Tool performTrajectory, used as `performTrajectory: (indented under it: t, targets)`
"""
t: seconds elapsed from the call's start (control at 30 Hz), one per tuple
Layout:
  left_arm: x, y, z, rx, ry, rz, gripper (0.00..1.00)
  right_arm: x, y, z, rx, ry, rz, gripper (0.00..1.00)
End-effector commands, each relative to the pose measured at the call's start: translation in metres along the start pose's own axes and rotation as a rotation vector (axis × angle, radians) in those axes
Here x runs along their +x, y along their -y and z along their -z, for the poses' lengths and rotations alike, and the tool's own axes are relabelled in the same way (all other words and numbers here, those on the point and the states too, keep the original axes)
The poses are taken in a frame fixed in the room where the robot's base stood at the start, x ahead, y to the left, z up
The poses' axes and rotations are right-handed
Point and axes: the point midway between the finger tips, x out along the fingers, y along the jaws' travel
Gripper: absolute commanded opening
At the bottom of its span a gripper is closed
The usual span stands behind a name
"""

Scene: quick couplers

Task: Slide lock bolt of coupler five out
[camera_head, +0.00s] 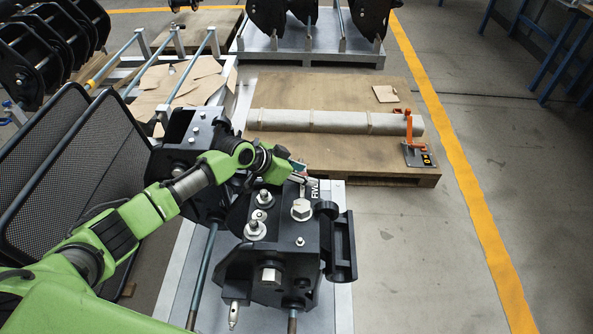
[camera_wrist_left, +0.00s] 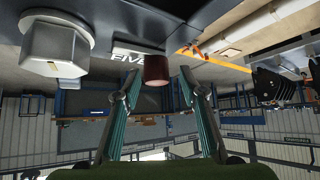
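Coupler five (camera_head: 277,256) is a black block at the lower middle of the head view, with a white "FIVE" label (camera_head: 315,190). A large silver hex head (camera_head: 301,209) stands on its top; it also shows in the left wrist view (camera_wrist_left: 57,47). My left gripper (camera_head: 297,174) is at the coupler's far edge, near the label. In the left wrist view its fingers (camera_wrist_left: 160,75) are apart. A reddish-brown cylinder end (camera_wrist_left: 156,69), possibly the lock bolt's, shows between the fingertips. Contact cannot be told. My right gripper is not in view.
Another black coupler (camera_head: 180,140) stands beyond, to the left. A mesh panel (camera_head: 75,175) stands at the left. A pallet (camera_head: 350,155) behind carries a long grey beam (camera_head: 335,121) and an orange-handled tool (camera_head: 415,153). Floor right of the coupler is clear.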

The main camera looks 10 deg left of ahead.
Motion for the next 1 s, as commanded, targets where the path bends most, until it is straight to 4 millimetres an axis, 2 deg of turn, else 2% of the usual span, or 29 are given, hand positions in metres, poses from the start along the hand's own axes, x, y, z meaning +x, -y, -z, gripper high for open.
performTrajectory:
  t: [0.17, 0.4, 0.6, 0.8, 1.0]
  targets:
    - [-0.021, 0.001, -0.001, 0.001, 0.001, 0.002, 0.38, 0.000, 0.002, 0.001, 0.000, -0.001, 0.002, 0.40]
    - [-0.070, 0.002, -0.001, 0.002, 0.002, 0.004, 0.38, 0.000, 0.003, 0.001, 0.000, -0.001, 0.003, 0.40]
    - [-0.103, 0.002, 0.000, 0.000, 0.001, 0.002, 0.38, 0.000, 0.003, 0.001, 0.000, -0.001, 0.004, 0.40]
    - [-0.116, 0.002, 0.000, 0.000, 0.001, 0.002, 0.38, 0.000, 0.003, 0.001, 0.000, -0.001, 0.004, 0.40]
    - [-0.117, 0.002, 0.000, -0.001, 0.001, 0.001, 0.38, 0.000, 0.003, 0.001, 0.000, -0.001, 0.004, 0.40]
